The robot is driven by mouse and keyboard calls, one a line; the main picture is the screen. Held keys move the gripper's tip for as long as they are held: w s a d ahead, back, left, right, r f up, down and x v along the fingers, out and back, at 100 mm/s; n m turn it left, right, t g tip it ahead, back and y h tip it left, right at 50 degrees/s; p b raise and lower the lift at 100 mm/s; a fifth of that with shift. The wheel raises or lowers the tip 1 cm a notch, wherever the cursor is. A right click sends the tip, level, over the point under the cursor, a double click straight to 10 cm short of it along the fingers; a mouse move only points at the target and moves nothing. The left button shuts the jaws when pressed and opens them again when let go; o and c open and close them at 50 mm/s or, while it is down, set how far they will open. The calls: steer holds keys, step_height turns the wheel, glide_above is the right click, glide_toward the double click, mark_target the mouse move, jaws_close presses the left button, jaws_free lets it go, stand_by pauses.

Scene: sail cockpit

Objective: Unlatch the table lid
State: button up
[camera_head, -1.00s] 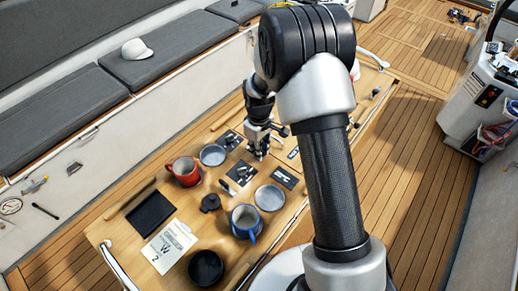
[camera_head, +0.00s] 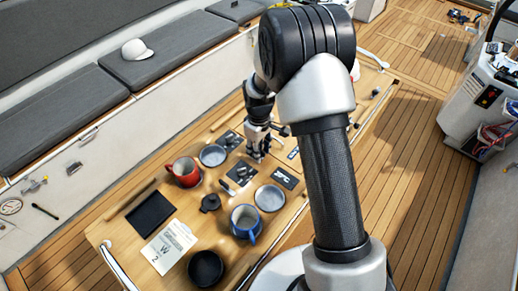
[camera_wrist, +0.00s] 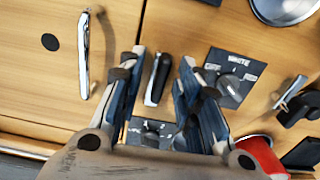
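The wooden table (camera_head: 122,238) stands in the middle of the cockpit, and seams divide its top into panels. In the wrist view, a small black lever with a silver edge (camera_wrist: 157,79), seemingly the latch, lies on the wood. My gripper (camera_wrist: 163,62) is open above the table, one finger on each side of this lever. The gap is clear on both sides, and I cannot see contact. In the head view my gripper (camera_head: 257,154) points down over the table, and its fingers hide the lever.
A silver handle (camera_wrist: 84,55) lies left of the lever. Dark dial panels (camera_wrist: 234,78) are close by. A red mug (camera_head: 185,171), blue mug (camera_head: 245,222), plates (camera_head: 269,197) and a black bowl (camera_head: 206,268) stand around the table. Grey bench cushions (camera_head: 180,58) line the back.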

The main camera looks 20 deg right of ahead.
step_height(320, 180, up, 12)
stand_by(0.6)
stand_by(0.5)
